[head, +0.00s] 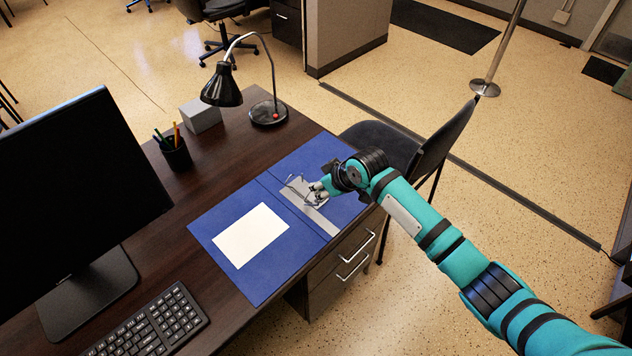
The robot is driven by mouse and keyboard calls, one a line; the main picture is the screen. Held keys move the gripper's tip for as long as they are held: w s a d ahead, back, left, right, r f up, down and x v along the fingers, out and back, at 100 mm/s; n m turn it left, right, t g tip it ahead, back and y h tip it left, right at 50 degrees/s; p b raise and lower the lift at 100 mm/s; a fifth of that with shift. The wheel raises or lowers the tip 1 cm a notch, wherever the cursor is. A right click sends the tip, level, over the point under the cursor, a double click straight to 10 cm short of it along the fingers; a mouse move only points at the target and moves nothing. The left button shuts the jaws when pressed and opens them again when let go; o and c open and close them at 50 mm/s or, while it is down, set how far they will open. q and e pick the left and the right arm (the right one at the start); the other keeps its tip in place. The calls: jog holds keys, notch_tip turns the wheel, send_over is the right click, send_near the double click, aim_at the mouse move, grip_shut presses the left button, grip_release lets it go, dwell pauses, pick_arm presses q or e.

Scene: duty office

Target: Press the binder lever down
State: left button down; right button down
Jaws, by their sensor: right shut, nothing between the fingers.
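A blue binder (203,231) lies open and flat on the dark wooden desk, with a white sheet (250,237) on its left cover. A grey metal strip (320,218) with the ring and lever mechanism (296,182) runs along its right part. Thin metal wire parts stand up there, but they are too small to tell the lever's exact angle. My right gripper (318,190) is shut and empty, right at the mechanism. I cannot tell whether it touches the lever, as the fingers partly hide it. My left gripper is not in view.
A black desk lamp (222,88), a pen cup (175,152) and a grey box (201,114) stand behind the binder. A monitor (75,190) and keyboard (150,325) are at the left. A dark chair (440,142) stands close beyond the desk's right edge.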

jog(key=shift+s+d+f, duration=0.3)
jog(key=s+d+f+t+y+b, duration=0.1)
jog(key=b, duration=0.1)
jog(key=s+d+f+t+y+b, duration=0.1)
jog(key=b, duration=0.1)
jog(key=d+f+t+y+b, duration=0.1)
jog(key=f+b, duration=0.1)
jog(key=shift+s+b, duration=0.3)
jog(key=shift+s, duration=0.1)
jog(key=shift+w+a+r+p, duration=0.15)
jog(key=shift+a+r+p, duration=0.05)
jog(key=shift+r+p, duration=0.45)
jog(key=shift+r, duration=0.1)
jog(key=shift+w+a+r, duration=0.15)
jog(key=shift+w+a, duration=0.4)
